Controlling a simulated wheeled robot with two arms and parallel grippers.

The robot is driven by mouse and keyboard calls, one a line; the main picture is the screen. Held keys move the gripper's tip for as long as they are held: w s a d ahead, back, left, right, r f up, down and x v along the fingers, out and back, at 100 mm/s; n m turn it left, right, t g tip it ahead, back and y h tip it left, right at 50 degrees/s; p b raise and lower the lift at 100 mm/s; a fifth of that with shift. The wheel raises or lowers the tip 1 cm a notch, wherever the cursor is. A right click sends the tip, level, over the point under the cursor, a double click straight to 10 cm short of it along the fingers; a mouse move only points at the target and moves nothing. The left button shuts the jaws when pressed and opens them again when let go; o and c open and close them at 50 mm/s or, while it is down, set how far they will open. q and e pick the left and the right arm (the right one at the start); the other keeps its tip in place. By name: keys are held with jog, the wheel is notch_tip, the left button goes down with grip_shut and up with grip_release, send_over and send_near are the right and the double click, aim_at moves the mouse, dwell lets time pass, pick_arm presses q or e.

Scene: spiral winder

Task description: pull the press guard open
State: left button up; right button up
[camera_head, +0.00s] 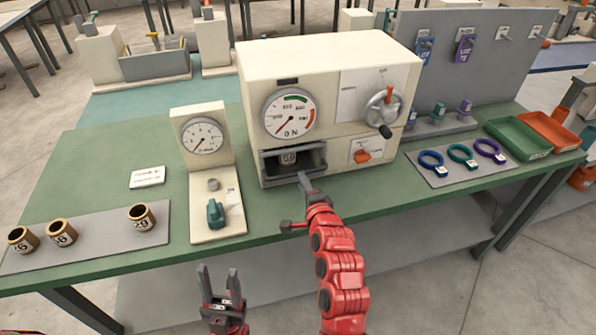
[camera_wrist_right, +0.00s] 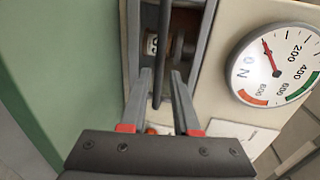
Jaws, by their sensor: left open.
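The cream press (camera_head: 330,110) stands on the green bench. Its dark opening, low on the front, has a grey-framed guard (camera_head: 275,166); a small marked cylinder (camera_head: 289,158) shows inside. My right gripper (camera_head: 305,186) is at the lower front of this opening. In the right wrist view its two fingers (camera_wrist_right: 160,95) are spread, with a dark bar (camera_wrist_right: 164,55) of the guard between them and a gap on each side. I cannot tell whether they touch it. My left gripper (camera_head: 221,284) is open and empty in front of the bench edge.
A small gauge stand (camera_head: 205,165) with a green lever is left of the press. Coloured rings (camera_head: 462,154) and trays (camera_head: 517,138) are at right. A crank (camera_head: 383,108) sticks out from the press front.

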jog(key=p+x, duration=0.1)
jog(key=x, duration=0.4)
jog(key=shift+r, duration=0.1)
jog(key=shift+w+a+f, duration=0.1)
jog(key=shift+w+f, duration=0.1)
jog(key=shift+w, duration=0.05)
jog(key=shift+c, duration=0.3)
grip_shut()
dwell(1.0)
